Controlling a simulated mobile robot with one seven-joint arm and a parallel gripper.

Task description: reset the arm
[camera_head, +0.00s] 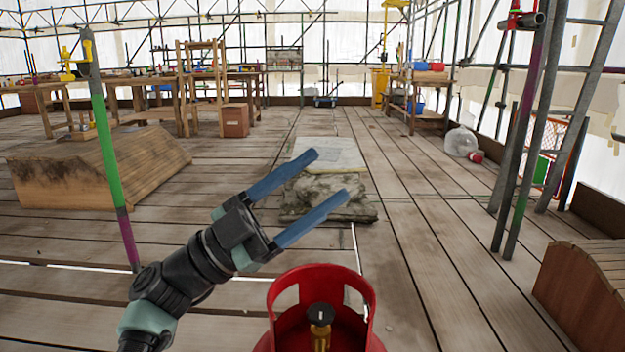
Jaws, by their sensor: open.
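My gripper (330,180) is in the middle of the head view, at the end of my arm, which reaches up from the lower left. Its two long blue fingers are spread well apart and point up and to the right. Nothing is between them. In the picture the fingers overlap a grey stone block (322,190) on the floor behind them. I cannot tell how far the gripper is from the stone.
A red gas cylinder (345,283) stands close, at the bottom centre. A wooden block (95,165) lies at the left beside a green pole (108,150). Scaffold poles (530,120) and planks (585,290) are at the right. Plank floor (425,215) right of centre is clear.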

